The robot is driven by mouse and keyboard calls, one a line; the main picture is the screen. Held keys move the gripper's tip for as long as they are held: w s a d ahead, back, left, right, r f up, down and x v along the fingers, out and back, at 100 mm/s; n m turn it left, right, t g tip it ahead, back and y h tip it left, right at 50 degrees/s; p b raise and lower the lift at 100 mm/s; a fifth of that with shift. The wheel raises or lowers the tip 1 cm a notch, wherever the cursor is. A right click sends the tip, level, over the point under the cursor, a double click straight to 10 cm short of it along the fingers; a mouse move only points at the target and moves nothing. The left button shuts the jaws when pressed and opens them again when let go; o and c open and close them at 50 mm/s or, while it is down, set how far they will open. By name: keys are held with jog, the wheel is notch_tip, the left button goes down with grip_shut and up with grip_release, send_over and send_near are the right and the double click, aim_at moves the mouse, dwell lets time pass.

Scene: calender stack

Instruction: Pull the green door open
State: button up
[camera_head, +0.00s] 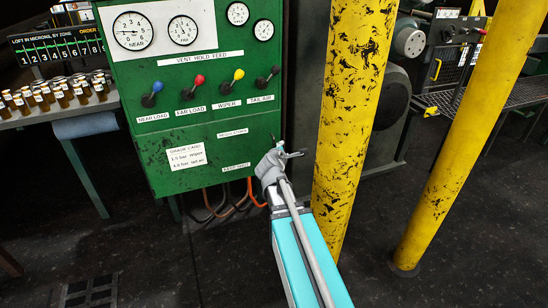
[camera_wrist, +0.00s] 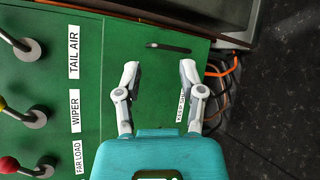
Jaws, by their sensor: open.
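The green door (camera_head: 222,150) is the lower front panel of the green cabinet, labelled REGULATORS and KEEP SHUT. It looks closed. In the wrist view, a dark slim handle (camera_wrist: 168,47) sits on the door (camera_wrist: 152,85) near the cabinet's edge. My gripper (camera_head: 280,155) is in front of the door's right side in the head view. In the wrist view my gripper (camera_wrist: 159,68) is open and empty, with its two fingers apart. The handle lies just beyond the fingertips, roughly between them, and does not look gripped. In the head view my gripper hides the handle.
Coloured levers (camera_head: 198,85) and gauges (camera_head: 183,29) are on the cabinet above the door. A yellow post (camera_head: 350,110) stands close right of my arm, with another (camera_head: 450,140) farther right. Orange hoses (camera_head: 254,193) hang below. A bench with small jars (camera_head: 60,95) is left.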

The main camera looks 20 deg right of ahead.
jog(key=w+d+f+n+t+y+b, duration=0.1)
jog(key=w+f+n+t+y+b, duration=0.3)
jog(key=f+n+b, duration=0.8)
jog(key=w+n+t+b, duration=0.2)
jog(key=n+b, duration=0.2)
jog(key=n, duration=0.2)
jog(key=shift+d+f+y+b, duration=0.15)
jog(key=shift+d+y+b, duration=0.15)
jog(key=shift+d+b, duration=0.1)
jog(key=shift+w, duration=0.15)
jog(key=x, duration=1.3)
jog(key=shift+w+d+r, duration=0.15)
jog(key=shift+w+r, duration=0.05)
jog(key=shift+w, duration=0.15)
grip_shut()
